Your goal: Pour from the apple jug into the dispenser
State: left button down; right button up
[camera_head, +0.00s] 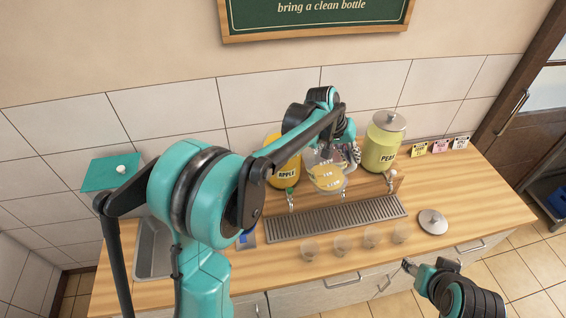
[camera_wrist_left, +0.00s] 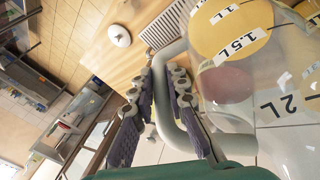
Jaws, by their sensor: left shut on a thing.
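My left gripper (camera_wrist_left: 160,75) is shut on the grey handle (camera_wrist_left: 178,105) of a clear measuring jug (camera_head: 327,178) with yellow liquid in it. The jug, marked 1L, 1.5L and 2L, also fills the right of the wrist view (camera_wrist_left: 270,75). It is held above the counter between the orange-yellow APPLE dispenser (camera_head: 284,178) and the yellow-green PEAR dispenser (camera_head: 380,153). My arm covers part of the APPLE dispenser and its top. The jug's exact tilt is unclear. My right gripper (camera_head: 409,265) is at the lower right, apart from everything; its jaw opening is too small to read.
A loose grey lid (camera_head: 433,222) lies on the counter (camera_head: 470,200). Several clear cups (camera_head: 341,244) stand before the drip tray (camera_head: 338,219). Metal taps project above the tray. Small picture cards (camera_head: 440,146) stand at the back right. A sink (camera_head: 154,247) is at the left.

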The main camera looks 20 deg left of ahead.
pick_arm(q)
jog(key=shift+f, duration=0.1)
jog(key=shift+s+d+r+m+t+y+p, duration=0.15)
jog(key=shift+s+d+r+t+y+p, duration=0.15)
jog(key=shift+d+y, duration=0.5)
jog(key=shift+s+d+r+m+t+y+p, duration=0.2)
jog(key=shift+d+r+y, duration=0.15)
jog(key=shift+d+y, duration=0.45)
jog(key=shift+s+d+r+m+t+y+p, duration=0.2)
jog(key=shift+d+r+y, duration=0.15)
jog(key=shift+d+y, duration=0.4)
jog(key=shift+d+f, duration=0.1)
